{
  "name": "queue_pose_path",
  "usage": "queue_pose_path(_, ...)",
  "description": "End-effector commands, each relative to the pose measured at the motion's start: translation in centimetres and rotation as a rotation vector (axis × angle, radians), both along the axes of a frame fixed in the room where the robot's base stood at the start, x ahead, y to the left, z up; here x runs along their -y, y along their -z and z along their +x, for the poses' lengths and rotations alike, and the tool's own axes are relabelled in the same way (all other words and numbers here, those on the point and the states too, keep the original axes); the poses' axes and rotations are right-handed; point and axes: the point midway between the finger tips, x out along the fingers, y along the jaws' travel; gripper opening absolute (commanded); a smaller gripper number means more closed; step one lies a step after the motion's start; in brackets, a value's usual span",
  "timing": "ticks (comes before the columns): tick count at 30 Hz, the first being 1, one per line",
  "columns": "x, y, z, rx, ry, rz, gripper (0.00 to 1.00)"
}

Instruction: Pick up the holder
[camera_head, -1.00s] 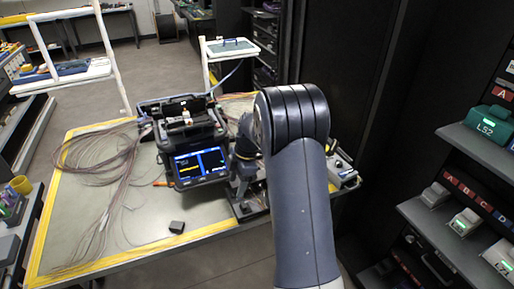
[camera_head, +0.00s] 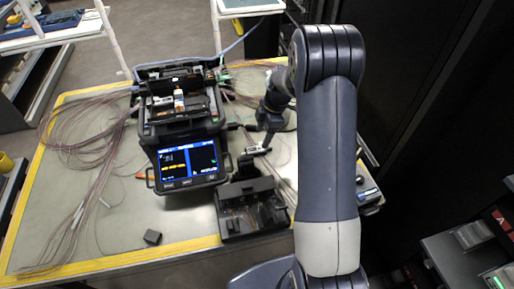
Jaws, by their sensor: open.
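The splicing machine (camera_head: 185,125) stands on the table with its lid open and its screen lit. A black unit (camera_head: 250,208) with several raised parts sits to its lower right. My gripper (camera_head: 262,142) points down just above and behind this unit, with its jaws open. A small light-grey piece (camera_head: 256,151) shows right at the fingertips; I cannot tell whether it is the holder or whether the jaws touch it. My arm hides part of the table's right side.
The table (camera_head: 200,223) has a yellow-taped edge. Coiled thin fibres (camera_head: 85,140) spread over its left side. A grey box (camera_head: 369,192) sits at the right edge, partly behind my arm. Shelves with devices (camera_head: 470,240) stand at lower right.

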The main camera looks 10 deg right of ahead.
Motion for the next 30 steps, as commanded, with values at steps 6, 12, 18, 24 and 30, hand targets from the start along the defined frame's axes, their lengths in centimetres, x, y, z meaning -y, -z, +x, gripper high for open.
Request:
queue_pose_path(6, -0.6, 1.8, 0.0, -0.001, 0.000, 0.001, 0.58)
queue_pose_path(12, -1.7, 3.8, -0.1, -0.004, -0.002, 0.001, 0.58)
queue_pose_path(18, -2.4, 6.1, 0.0, -0.002, -0.001, 0.001, 0.58)
queue_pose_path(24, -2.5, 6.5, 0.0, 0.001, 0.000, 0.000, 0.58)
queue_pose_path(30, -2.4, 6.5, 0.0, 0.001, 0.000, 0.000, 0.50)
